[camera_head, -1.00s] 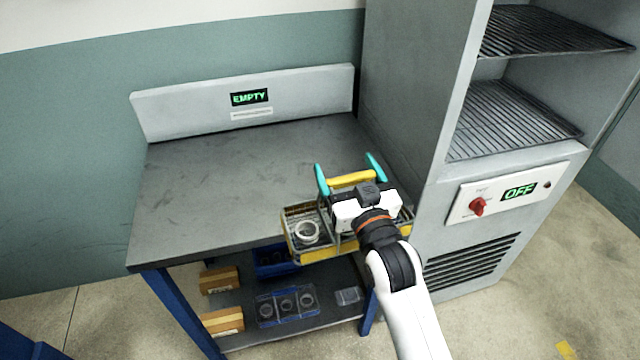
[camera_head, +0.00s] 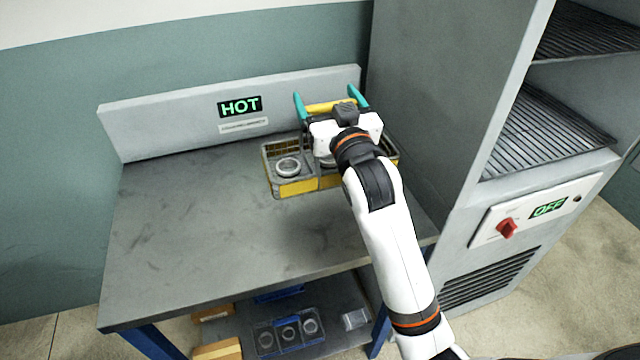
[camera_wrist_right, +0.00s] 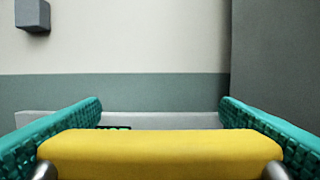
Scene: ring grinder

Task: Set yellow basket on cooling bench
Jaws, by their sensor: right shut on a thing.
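The yellow basket (camera_head: 296,187) is at the back right of the grey bench top (camera_head: 190,230) in the head view. A metal ring (camera_head: 288,167) lies in its left part; my arm hides much of its right part. My right gripper (camera_head: 331,107), with teal fingers, is shut on the basket's yellow handle. The handle (camera_wrist_right: 160,154) fills the lower middle of the right wrist view between the teal fingers. I cannot tell whether the basket touches the bench or hangs just above it. The bench sign (camera_head: 240,106) reads HOT. My left gripper is not in view.
A grey cabinet (camera_head: 440,100) with wire racks (camera_head: 550,130), a red knob and an OFF display stands close on the right. The bench's backboard (camera_head: 180,127) is behind the basket. The bench's left and front are clear. A lower shelf holds boxes and a blue ring tray (camera_head: 288,333).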

